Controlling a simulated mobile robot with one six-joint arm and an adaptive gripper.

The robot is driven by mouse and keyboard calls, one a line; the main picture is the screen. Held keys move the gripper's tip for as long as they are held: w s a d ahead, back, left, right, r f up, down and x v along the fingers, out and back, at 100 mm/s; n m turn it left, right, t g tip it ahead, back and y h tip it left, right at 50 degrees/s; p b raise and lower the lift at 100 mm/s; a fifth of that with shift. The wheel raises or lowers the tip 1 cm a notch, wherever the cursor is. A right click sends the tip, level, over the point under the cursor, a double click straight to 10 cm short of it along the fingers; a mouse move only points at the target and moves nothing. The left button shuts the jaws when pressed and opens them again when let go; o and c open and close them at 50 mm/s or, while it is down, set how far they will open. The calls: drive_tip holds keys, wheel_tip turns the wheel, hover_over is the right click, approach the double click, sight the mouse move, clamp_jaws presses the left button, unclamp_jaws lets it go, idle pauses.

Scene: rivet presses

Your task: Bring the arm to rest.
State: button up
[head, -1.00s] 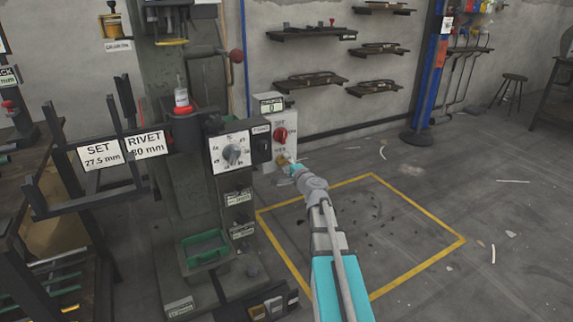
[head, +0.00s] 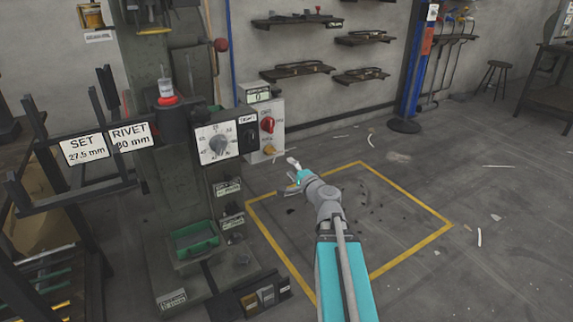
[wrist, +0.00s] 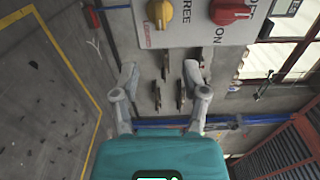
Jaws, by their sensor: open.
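My arm reaches forward from the bottom of the head view, over the yellow-outlined floor area. My gripper (head: 291,174) points toward the press's control box (head: 266,128) and stands apart from it, a little to its lower right. In the wrist view my gripper (wrist: 161,80) shows two spread fingers with nothing between them. The box carries a red knob (head: 268,124) and a yellow knob (head: 269,149). In the wrist view the red knob (wrist: 230,11) and the yellow knob (wrist: 159,13) are at the top, beyond the fingertips.
The rivet press (head: 165,200) stands left of my arm, with a white dial (head: 218,144) and a green tray (head: 194,240). A dark rack with SET and RIVET signs (head: 131,135) is at the left. Wall shelves (head: 298,71) hang behind. The floor to the right is mostly clear.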

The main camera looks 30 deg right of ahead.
drive_tip(key=shift+s, duration=0.3)
idle(0.5)
drive_tip(key=a+f+n+g+y+p, duration=0.25)
drive_tip(key=a+n, duration=0.25)
drive_tip(key=a, duration=0.3)
drive_tip(key=a+f+n+g+y+p, duration=0.1)
drive_tip(key=a+f+n+g+y, duration=0.25)
drive_tip(key=a, duration=0.55)
drive_tip(key=s+a+f+n+g+h+p, duration=0.1)
drive_tip(key=s+a+n+g+h+p, duration=0.2)
drive_tip(key=s+a+n+g, duration=0.25)
drive_tip(key=s+a+f+n+g+h+p, duration=0.2)
drive_tip(key=s+n+g+h+p, duration=0.15)
drive_tip(key=s+g, duration=0.4)
wheel_tip(320, 180, up, 38)
drive_tip(key=t+p, duration=0.1)
drive_tip(key=p, duration=3.6)
drive_tip(key=shift+s+p, duration=0.15)
drive_tip(key=shift+p, duration=0.15)
drive_tip(key=shift+d, duration=0.1)
